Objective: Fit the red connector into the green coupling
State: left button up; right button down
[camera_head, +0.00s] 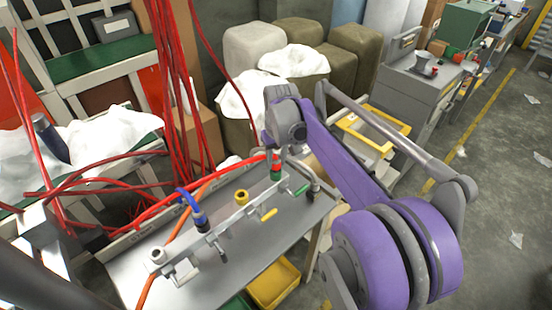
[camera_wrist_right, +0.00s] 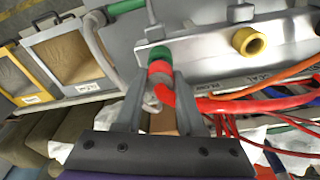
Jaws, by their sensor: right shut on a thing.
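The red connector (camera_wrist_right: 159,70) is on the end of a red hose, between the fingers of my right gripper (camera_wrist_right: 158,82), which is shut on it. It also shows in the head view (camera_head: 276,159). The green coupling (camera_wrist_right: 158,52) is on the grey manifold bar, directly in front of the connector; it also shows in the head view (camera_head: 276,174). The two look lined up and appear to meet. How deep the connector sits cannot be told. In the head view my right gripper (camera_head: 284,152) is partly hidden by its wrist. My left gripper is not in view.
The manifold bar (camera_head: 222,226) lies on a grey bench (camera_head: 195,285). It carries a yellow coupling (camera_head: 241,197) and a blue connector with its hose (camera_head: 199,217). A grey bent pipe (camera_wrist_right: 97,45) is close left of my right gripper in the wrist view. Red hoses (camera_head: 172,80) hang behind the bench.

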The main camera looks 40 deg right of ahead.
aim_at(278, 162)
jog(key=shift+c, duration=2.2)
grip_release()
notch_tip(278, 162, up, 11)
jog(key=s, duration=0.1)
jog(key=shift+s+a+f+p, duration=0.15)
jog(key=shift+a+p, duration=0.05)
jog(key=shift+p, duration=0.15)
